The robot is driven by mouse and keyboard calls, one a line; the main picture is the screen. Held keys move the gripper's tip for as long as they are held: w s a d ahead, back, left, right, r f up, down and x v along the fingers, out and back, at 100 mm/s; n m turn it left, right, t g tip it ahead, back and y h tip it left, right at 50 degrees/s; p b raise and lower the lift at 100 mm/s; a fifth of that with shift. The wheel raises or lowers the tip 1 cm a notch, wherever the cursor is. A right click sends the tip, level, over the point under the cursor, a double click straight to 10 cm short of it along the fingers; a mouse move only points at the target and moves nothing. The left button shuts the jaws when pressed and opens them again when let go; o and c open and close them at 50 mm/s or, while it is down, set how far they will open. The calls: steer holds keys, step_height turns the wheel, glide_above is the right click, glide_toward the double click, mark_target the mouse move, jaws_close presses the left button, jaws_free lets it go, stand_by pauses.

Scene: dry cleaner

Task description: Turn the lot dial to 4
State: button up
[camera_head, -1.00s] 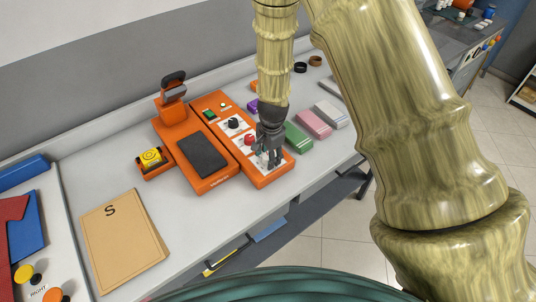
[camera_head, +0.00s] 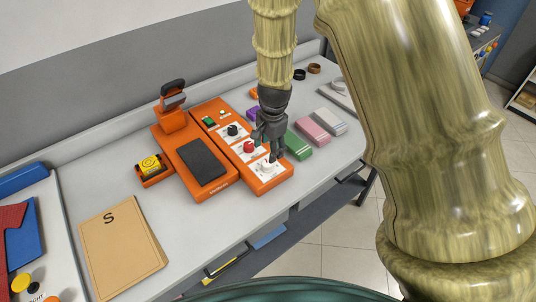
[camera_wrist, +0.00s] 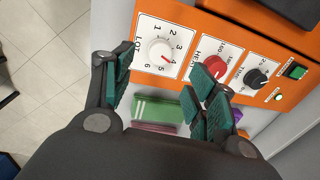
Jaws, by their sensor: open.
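The lot dial is a white round knob (camera_wrist: 160,51) on a white plate marked LOT, with numbers 1 to 6 around it. In the wrist view its small red mark appears to point toward the 4. In the head view the white dial (camera_head: 267,168) shows near the front end of the orange control panel (camera_head: 269,185). My gripper (camera_head: 271,157) is above the panel near this dial. In the wrist view my gripper (camera_wrist: 163,90) has its green-padded fingers spread apart, with nothing between them; the dial appears clear of both fingers.
A red heat knob (camera_wrist: 215,67) and a black time knob (camera_wrist: 256,78) sit beside the lot dial. An orange press (camera_head: 215,188) with a dark pad stands left of the panel. Green (camera_head: 307,146), pink (camera_head: 314,132) and grey-white folded bundles lie to the right.

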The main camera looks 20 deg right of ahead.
steer(key=shift+s+r, duration=0.2)
steer(key=shift+r, duration=1.7)
